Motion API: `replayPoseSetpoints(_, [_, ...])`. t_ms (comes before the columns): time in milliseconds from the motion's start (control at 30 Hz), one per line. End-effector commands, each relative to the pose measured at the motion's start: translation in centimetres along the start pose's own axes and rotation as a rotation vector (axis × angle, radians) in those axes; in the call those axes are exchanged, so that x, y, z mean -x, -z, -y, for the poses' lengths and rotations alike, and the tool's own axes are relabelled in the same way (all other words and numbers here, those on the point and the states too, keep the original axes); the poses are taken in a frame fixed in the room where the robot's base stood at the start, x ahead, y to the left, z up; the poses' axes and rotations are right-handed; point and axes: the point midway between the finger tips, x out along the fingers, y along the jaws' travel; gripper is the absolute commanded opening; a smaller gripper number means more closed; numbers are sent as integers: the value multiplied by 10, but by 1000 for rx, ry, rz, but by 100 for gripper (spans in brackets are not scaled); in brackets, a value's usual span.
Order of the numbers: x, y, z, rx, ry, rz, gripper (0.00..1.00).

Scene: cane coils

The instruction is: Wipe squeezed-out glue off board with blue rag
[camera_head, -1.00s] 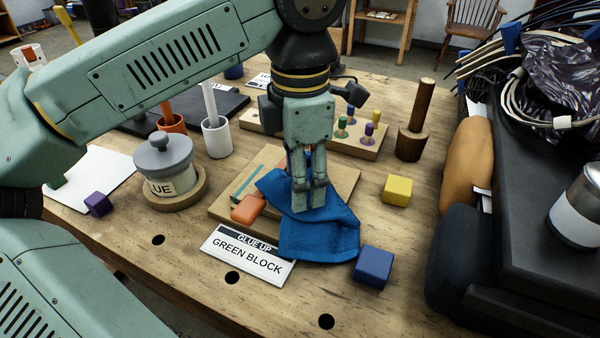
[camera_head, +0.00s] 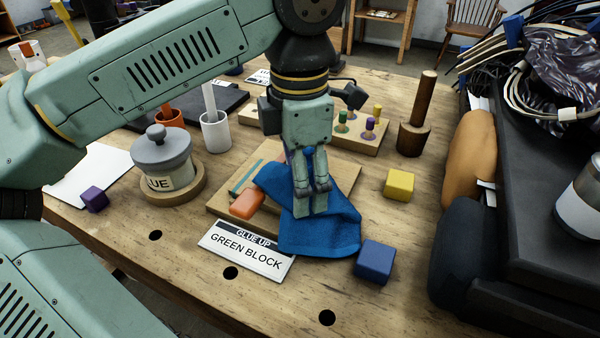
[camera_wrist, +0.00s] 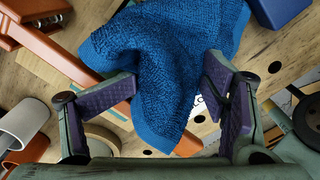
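The blue rag (camera_head: 335,232) lies draped over the near right part of the wooden board (camera_head: 345,174) and hangs past its near edge. My gripper (camera_head: 310,208) points down at the board with the rag bunched between its fingers. In the wrist view the two purple finger pads (camera_wrist: 168,92) stand apart with the rag (camera_wrist: 175,55) filling the gap and touching them. An orange piece (camera_head: 247,204) and a thin teal strip (camera_head: 246,177) lie on the board left of the rag. I cannot make out any glue on the board; the rag and fingers hide part of it.
A lidded glue pot (camera_head: 163,160) stands left of the board. A "GREEN BLOCK" sign (camera_head: 246,250) lies in front. A blue block (camera_head: 375,261) and a yellow block (camera_head: 399,185) sit right. A peg rack (camera_head: 365,140) stands behind.

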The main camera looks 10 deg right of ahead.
Motion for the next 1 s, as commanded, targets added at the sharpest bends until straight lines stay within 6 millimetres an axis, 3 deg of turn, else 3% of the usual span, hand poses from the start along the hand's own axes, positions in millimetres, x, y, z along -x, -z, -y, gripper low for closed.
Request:
replayPoseSetpoints(167, [-8,1,0,1,2,-3,67])
replayPoseSetpoints(1000, [-8,0,0,-1,2,-1,36])
